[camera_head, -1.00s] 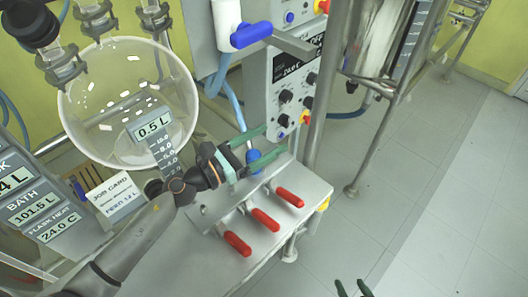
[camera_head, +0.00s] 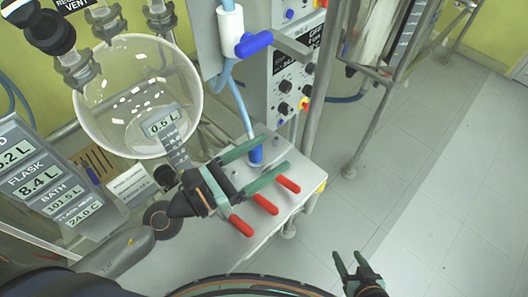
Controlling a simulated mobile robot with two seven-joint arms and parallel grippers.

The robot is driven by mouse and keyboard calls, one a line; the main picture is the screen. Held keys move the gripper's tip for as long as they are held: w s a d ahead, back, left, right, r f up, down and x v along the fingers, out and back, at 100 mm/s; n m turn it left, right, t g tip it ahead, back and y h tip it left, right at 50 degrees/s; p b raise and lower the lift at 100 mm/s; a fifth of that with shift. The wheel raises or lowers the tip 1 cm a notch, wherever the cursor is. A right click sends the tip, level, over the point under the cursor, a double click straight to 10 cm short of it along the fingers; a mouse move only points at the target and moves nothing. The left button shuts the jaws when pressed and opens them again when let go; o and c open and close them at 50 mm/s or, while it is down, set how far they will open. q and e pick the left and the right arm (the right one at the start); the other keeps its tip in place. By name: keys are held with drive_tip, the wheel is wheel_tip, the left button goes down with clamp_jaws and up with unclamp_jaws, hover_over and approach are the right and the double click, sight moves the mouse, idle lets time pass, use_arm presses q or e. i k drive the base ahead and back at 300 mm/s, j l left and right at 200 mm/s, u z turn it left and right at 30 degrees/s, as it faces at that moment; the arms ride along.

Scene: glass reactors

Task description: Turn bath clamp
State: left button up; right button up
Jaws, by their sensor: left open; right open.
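No part is labelled as the bath clamp, so I cannot tell which one it is. Three red handles stick out from the grey bench: a near one (camera_head: 241,226), a middle one (camera_head: 265,204) and a far one (camera_head: 288,184). A blue upright piece (camera_head: 256,156) with a hose stands at the bench's back. My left gripper (camera_head: 273,157) is open above the bench, its green fingers pointing right. The blue piece shows between them; I cannot tell the depth. The gripper partly covers the near handles. My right gripper (camera_head: 347,255) is open and empty over the floor.
A round glass vessel (camera_head: 120,105) with white pieces stands at left. A display board (camera_head: 50,185) and a card (camera_head: 130,184) are beside it. A blue-handled white valve (camera_head: 253,43) and a control box (camera_head: 293,85) stand behind.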

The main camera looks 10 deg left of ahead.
sight(288, 184)
drive_tip(key=k+l, duration=0.15)
drive_tip(key=k, duration=0.35)
drive_tip(key=k+l, duration=0.1)
drive_tip(key=k, duration=0.4)
